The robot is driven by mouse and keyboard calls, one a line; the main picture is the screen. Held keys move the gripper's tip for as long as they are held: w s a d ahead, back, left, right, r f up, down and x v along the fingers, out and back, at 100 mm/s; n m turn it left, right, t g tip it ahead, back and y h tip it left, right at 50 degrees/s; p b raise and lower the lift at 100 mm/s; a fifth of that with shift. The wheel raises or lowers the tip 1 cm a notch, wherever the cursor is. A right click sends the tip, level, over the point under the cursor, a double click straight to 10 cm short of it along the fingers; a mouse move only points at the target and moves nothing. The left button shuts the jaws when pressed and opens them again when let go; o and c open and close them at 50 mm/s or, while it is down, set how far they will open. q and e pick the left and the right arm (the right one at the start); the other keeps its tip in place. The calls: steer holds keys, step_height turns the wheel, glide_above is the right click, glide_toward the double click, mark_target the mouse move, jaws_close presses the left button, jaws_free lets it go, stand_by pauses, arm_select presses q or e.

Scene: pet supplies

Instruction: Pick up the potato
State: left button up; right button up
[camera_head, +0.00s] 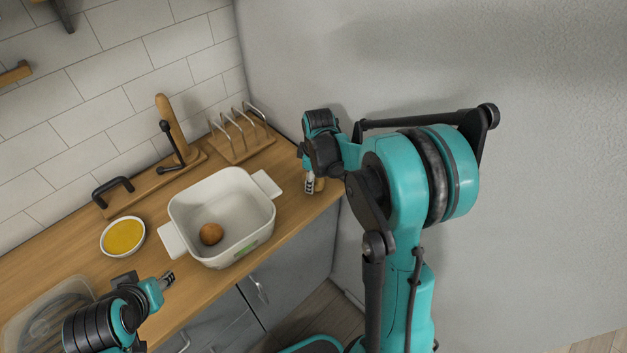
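A round brown potato (211,234) lies inside the white rectangular pot (186,207) on the wooden counter. My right gripper (310,186) points down at the counter's right end, to the right of the pot. A small brown thing (320,184) shows right beside its fingertips, partly hidden; it may be another potato, and I cannot tell whether it is gripped. My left gripper (168,280) is at the counter's front edge, below and left of the pot, with nothing visible in it. Its finger gap is too small to judge.
A bowl of yellow contents (123,236) stands left of the pot. A wooden rack (240,141) and a wooden board with a black handle (152,186) stand behind it. A clear container (47,316) is at lower left. A grey wall (540,180) closes off the right.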

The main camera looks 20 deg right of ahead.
step_height(320, 180, up, 4)
steer(key=shift+r+p, duration=0.1)
steer(key=shift+p, duration=0.8)
steer(key=s+d+r+p, duration=0.3)
steer(key=s+r, duration=0.3)
steer(key=s, duration=0.4)
steer(key=shift+s+d+r, duration=0.15)
steer(key=shift+s+r, duration=0.05)
steer(key=shift+r, duration=0.05)
steer(key=shift+s+r, duration=0.15)
steer(key=shift+r, duration=0.05)
steer(key=w+a+r, duration=0.1)
steer(key=w+a, duration=0.2)
steer(key=a, duration=0.6)
steer(key=w+a+r+p, duration=0.1)
steer(key=w+a, duration=0.2)
steer(key=a, duration=0.5)
steer(key=w+a+r+p, duration=0.1)
steer(key=w+a, duration=0.2)
steer(key=a, duration=0.6)
steer(key=shift+w+a, duration=0.1)
steer(key=shift+a, duration=0.2)
